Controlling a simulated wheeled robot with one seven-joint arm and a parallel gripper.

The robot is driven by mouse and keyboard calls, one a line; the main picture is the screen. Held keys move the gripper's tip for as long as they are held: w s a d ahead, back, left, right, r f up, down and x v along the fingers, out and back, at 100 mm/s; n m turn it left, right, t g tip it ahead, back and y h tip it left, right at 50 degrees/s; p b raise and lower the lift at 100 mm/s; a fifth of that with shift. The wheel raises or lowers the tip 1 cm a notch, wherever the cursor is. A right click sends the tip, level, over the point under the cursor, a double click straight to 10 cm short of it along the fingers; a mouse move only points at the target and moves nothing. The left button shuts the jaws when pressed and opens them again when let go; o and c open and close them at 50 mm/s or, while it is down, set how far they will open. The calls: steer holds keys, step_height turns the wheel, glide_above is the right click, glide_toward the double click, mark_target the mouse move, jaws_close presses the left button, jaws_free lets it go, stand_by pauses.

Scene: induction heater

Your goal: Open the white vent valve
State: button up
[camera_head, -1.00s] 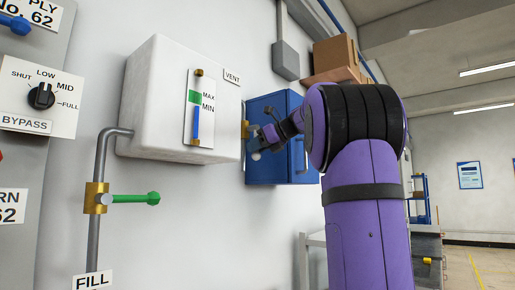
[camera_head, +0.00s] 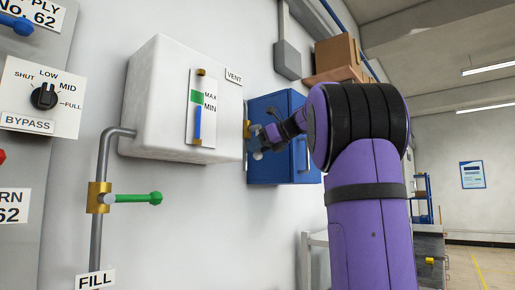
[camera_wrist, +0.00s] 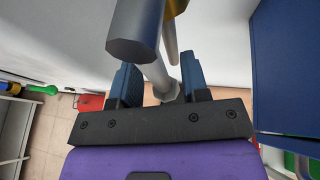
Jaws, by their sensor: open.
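The white vent valve has a brass body (camera_head: 246,129) at the right side of the white tank (camera_head: 180,100), below the VENT label (camera_head: 233,76). Its white handle knob (camera_head: 257,155) shows low beside my gripper (camera_head: 262,140), which is partly hidden by my wrist and small in the head view. In the wrist view my gripper (camera_wrist: 160,82) is open, with blue fingers on either side of the pale handle rod (camera_wrist: 157,72). The rod ends in a knob (camera_wrist: 169,92) near the palm. A thick pipe with a dark end (camera_wrist: 134,48) hangs above the fingers.
A blue cabinet (camera_head: 283,165) is on the wall close beside my gripper, also at the right in the wrist view (camera_wrist: 285,70). A green-handled fill valve (camera_head: 140,198) is on the pipe at left. A control panel with a bypass knob (camera_head: 44,96) is farther left.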

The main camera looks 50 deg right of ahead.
steer(key=v, duration=1)
steer(key=shift+s, duration=0.3)
steer(key=shift+r, duration=0.1)
steer(key=s+a+f+n+g, duration=0.2)
steer(key=a+f+n+g, duration=0.3)
steer(key=a+f+n, duration=1.15)
steer(key=s+a+f+n+g+h, duration=0.1)
steer(key=s+a+f+n, duration=0.3)
steer(key=f, duration=0.4)
steer(key=s+a+f+n+g+h, duration=0.1)
steer(key=s+a+f+n, duration=0.4)
steer(key=a+f+n, duration=0.1)
steer(key=s+a+f+n+h, duration=0.1)
steer(key=s+a+f+n, duration=0.3)
steer(key=f, duration=0.5)
steer(key=shift+s+a+f+n+g+h, duration=0.35)
steer(key=shift+a+n, duration=0.55)
steer(key=shift+n, duration=0.35)
